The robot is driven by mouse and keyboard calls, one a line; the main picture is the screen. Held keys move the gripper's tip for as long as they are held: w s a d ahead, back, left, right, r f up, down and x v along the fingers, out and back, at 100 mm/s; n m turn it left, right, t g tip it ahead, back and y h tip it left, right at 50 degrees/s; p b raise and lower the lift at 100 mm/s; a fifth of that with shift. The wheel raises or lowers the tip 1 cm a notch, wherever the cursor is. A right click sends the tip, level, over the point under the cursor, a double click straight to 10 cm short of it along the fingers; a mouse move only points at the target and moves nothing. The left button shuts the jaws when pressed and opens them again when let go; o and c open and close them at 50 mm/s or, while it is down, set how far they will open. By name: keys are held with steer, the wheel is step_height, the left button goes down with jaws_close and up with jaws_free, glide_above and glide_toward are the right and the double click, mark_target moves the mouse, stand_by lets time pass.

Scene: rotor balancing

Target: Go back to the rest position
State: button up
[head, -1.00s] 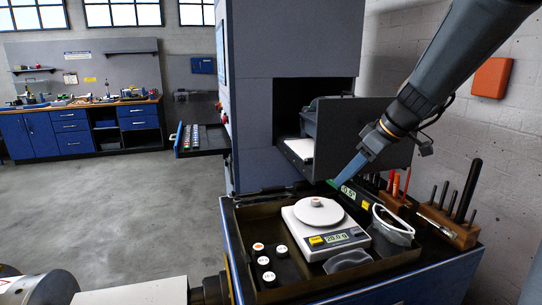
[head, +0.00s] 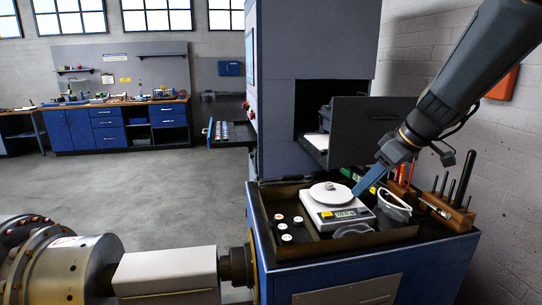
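My gripper (head: 366,184) hangs at the lower end of my arm, which comes in from the upper right. It is over the right part of the tray on the blue cabinet, just right of the digital scale (head: 338,217). I see its blue finger from the side, so whether it is open or shut does not show. Nothing can be made out in it. A small pale piece lies on the scale's round pan (head: 331,187).
Several white-topped weights (head: 287,238) stand in the tray (head: 300,252), left of the scale. The machine's drawer (head: 383,130) is open behind. A metal rotor (head: 70,270) is at lower left.

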steer(key=s+a+f+m+g+h, duration=0.1)
steer(key=s+a+f+m+h, duration=0.1)
steer(key=s+f+m, duration=0.2)
steer(key=s+a+f+m+g+h, duration=0.2)
steer(key=s+a+f+m, duration=0.1)
steer(key=s+f, duration=0.8)
steer(key=s+m, duration=0.1)
steer(key=s, duration=0.3)
steer(key=shift+s+f+m, duration=0.25)
steer(key=shift+m, duration=0.05)
